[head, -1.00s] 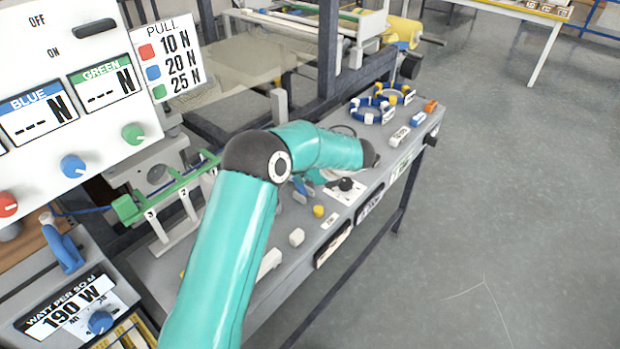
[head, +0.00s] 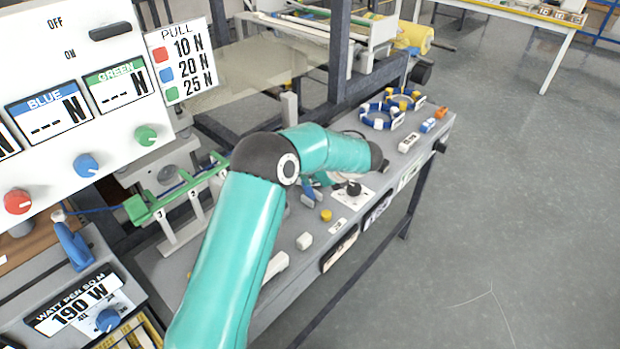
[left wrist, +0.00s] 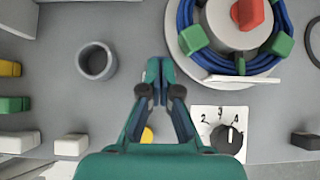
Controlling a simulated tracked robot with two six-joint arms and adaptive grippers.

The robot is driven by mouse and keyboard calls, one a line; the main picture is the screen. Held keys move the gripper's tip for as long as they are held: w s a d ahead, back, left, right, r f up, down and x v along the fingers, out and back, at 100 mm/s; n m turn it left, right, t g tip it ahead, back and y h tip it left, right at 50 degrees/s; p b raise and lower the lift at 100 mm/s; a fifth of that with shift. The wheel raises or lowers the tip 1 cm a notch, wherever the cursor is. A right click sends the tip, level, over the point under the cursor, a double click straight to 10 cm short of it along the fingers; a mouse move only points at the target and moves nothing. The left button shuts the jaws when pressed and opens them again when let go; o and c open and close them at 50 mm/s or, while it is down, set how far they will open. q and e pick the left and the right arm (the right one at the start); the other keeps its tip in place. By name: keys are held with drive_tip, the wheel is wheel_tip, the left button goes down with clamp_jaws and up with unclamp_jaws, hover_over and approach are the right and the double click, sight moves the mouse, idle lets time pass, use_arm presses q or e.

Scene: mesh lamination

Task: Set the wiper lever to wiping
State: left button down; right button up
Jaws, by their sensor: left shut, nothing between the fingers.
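I cannot clearly make out which part is the wiper lever. A blue handle (head: 72,247) stands at the lower left in the head view, beside the 190 W display, but I cannot tell if it is that lever. My left arm reaches over the grey bench, and its forearm mostly hides my left gripper in the head view. In the left wrist view my left gripper (left wrist: 160,68) is shut and empty, its fingertips together above bare bench between a grey cup (left wrist: 97,62) and a reel with blue tubing (left wrist: 207,45). My right gripper is out of view.
A black dial (head: 353,188) on a numbered white card and a yellow button (head: 326,215) are near my gripper. A green rail (head: 175,190) with numbered posts stands left of my arm. Blue rings (head: 378,117) lie farther along the bench. Open floor is at right.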

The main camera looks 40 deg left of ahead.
use_arm(q)
wheel_tip(320, 180, up, 9)
drive_tip(key=d+p, duration=0.2)
drive_tip(key=p, duration=0.3)
drive_tip(key=shift+d+p, duration=0.4)
